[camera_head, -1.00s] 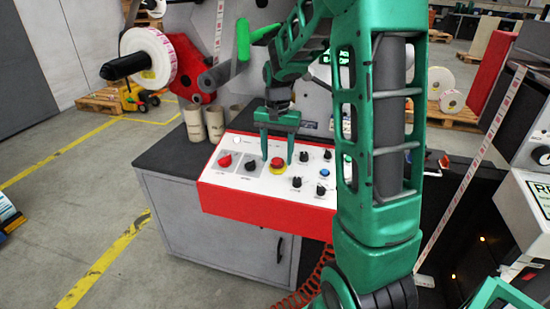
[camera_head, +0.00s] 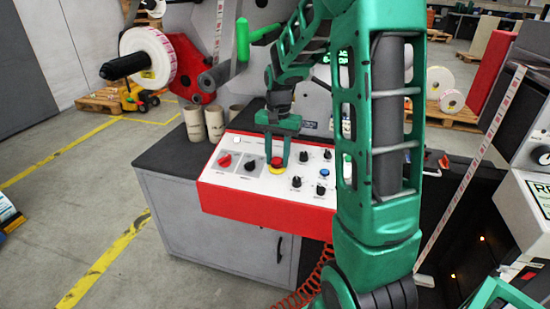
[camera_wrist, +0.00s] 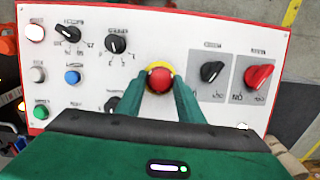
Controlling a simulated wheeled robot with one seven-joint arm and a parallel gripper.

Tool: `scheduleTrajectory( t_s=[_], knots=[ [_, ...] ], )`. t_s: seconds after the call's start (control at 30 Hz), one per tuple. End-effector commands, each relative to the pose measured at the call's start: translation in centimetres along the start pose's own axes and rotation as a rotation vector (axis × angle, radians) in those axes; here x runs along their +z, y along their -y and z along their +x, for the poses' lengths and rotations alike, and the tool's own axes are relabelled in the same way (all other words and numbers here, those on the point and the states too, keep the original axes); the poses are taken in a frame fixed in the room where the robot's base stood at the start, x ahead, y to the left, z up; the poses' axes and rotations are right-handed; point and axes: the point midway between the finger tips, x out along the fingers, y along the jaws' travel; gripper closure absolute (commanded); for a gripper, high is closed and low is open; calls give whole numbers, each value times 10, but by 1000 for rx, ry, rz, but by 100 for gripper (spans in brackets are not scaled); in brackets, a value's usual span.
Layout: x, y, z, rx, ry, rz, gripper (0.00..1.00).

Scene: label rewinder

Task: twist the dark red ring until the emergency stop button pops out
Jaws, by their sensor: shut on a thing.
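The emergency stop button (camera_head: 276,162) is a red cap on a yellow base, on the white top of the red control box. It also shows in the wrist view (camera_wrist: 160,78), with its yellow base (camera_wrist: 157,66) behind it. I cannot make out the dark red ring as a separate part, nor tell how far the button stands out. My gripper (camera_head: 277,165) is over the panel with its fingers pointing down. In the wrist view my gripper (camera_wrist: 160,83) has one green finger on each side of the red cap, shut on it.
A red selector (camera_head: 225,161) and a black selector (camera_head: 250,167) are left of the button in the head view. Several black knobs and a blue button (camera_head: 325,173) are to its right. Cardboard cores (camera_head: 214,123) stand behind the panel's left end.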

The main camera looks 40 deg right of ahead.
Motion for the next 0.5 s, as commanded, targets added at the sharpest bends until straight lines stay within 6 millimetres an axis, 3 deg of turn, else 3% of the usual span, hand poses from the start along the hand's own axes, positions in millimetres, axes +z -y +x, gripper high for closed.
scheduleTrajectory(
  t_s=[0.5],
  knots=[
    [0, -1, -1, -106, -2, 364, 89]
  ],
)
